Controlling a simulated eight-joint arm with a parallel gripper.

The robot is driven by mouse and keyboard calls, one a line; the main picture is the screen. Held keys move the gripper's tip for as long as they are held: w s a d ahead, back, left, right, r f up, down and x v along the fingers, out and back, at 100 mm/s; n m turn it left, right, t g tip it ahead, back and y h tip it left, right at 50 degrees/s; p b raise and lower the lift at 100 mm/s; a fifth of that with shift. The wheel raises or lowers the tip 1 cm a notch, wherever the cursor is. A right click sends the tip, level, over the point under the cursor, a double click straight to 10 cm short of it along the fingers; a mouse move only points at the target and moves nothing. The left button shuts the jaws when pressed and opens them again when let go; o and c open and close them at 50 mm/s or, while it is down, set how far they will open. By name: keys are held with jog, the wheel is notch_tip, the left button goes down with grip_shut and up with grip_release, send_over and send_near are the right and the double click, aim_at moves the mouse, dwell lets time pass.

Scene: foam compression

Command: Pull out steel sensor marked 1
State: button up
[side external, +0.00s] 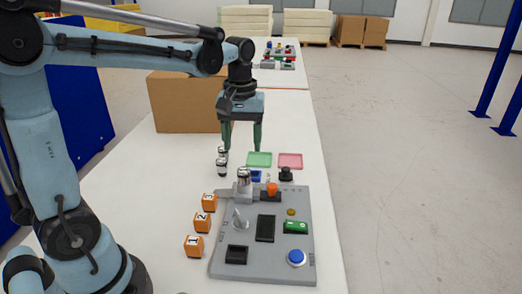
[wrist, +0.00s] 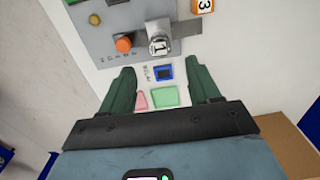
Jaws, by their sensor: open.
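The steel sensor marked 1 (wrist: 158,46) is a shiny cylinder with a white top bearing a black 1. In the side view the steel sensor (side external: 244,182) stands upright at the far edge of the grey board (side external: 222,262), next to an orange knob. My gripper (side external: 243,149) hangs pointing down beyond the board, above the green tray side of the table. Its two green fingers are spread and empty. In the wrist view my gripper (wrist: 160,72) has its fingertips either side of a blue socket, with the sensor just ahead, apart from them.
Two steel cylinders (side external: 221,162) stand left of the green tray (side external: 259,159) and pink tray (side external: 290,160). A black knob (side external: 286,174) stands near the pink tray. Orange numbered cubes (side external: 202,222) line the board's left. A cardboard box (side external: 187,102) stands behind.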

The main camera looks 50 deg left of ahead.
aim_at(244, 170)
jog(key=shift+f, duration=4.5)
grip_shut()
jog(key=shift+r, duration=0.1)
jog(key=shift+r, duration=2.9)
